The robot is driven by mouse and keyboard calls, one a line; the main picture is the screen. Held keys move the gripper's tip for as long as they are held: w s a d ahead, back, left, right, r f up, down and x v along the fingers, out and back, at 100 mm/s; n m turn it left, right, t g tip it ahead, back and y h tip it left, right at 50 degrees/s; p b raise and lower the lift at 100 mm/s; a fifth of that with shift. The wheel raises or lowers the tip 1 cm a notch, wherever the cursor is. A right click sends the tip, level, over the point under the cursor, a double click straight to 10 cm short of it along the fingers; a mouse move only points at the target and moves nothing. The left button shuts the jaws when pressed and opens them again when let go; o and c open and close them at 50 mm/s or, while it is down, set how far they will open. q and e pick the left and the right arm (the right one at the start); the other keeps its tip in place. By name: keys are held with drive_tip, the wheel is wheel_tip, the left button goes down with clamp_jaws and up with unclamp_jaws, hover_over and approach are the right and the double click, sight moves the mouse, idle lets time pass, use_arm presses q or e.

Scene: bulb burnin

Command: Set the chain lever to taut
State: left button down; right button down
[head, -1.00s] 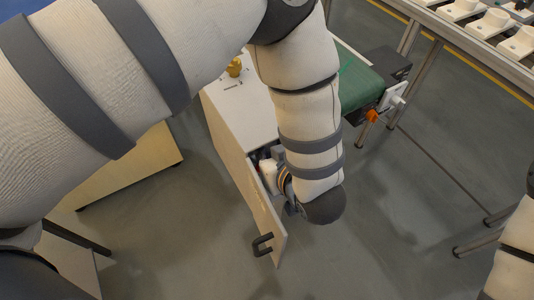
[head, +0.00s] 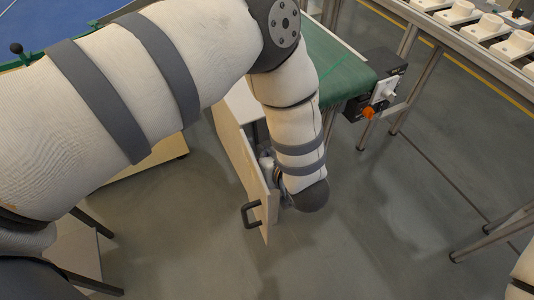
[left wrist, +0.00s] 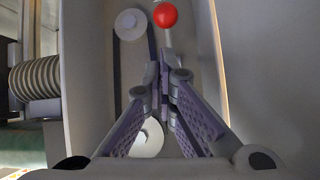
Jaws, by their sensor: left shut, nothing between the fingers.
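The chain lever shows in the left wrist view as a red ball knob (left wrist: 165,15) on a thin pale stem, near the top. A dark chain or belt (left wrist: 117,75) runs beside it, between a pale upper wheel (left wrist: 130,24) and a lower wheel (left wrist: 148,138) partly hidden by my fingers. My left gripper (left wrist: 164,76) is shut and empty, its tips just below the knob in the picture and apart from it. In the head view my left forearm hides most of the gripper at the open cabinet door (head: 232,150). My right gripper is out of view.
The door's dark handle (head: 252,214) sticks out left of my left wrist. A green conveyor (head: 335,62) with an orange knob (head: 369,113) stands behind. A bench with white fixtures (head: 487,25) is at upper right. A ribbed roller (left wrist: 37,78) sits left of the cabinet wall. Open floor lies in front.

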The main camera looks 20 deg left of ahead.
use_arm(q)
drive_tip(key=shift+d+f+b, duration=0.2)
drive_tip(key=shift+f+b, duration=0.4)
drive_tip(key=shift+f, duration=2.1)
drive_tip(key=r+v, duration=0.1)
drive_tip(key=v, duration=1.2)
drive_tip(key=shift+w+a+p, duration=0.2)
drive_tip(key=shift+a+p, duration=0.1)
drive_tip(key=shift+p, duration=0.15)
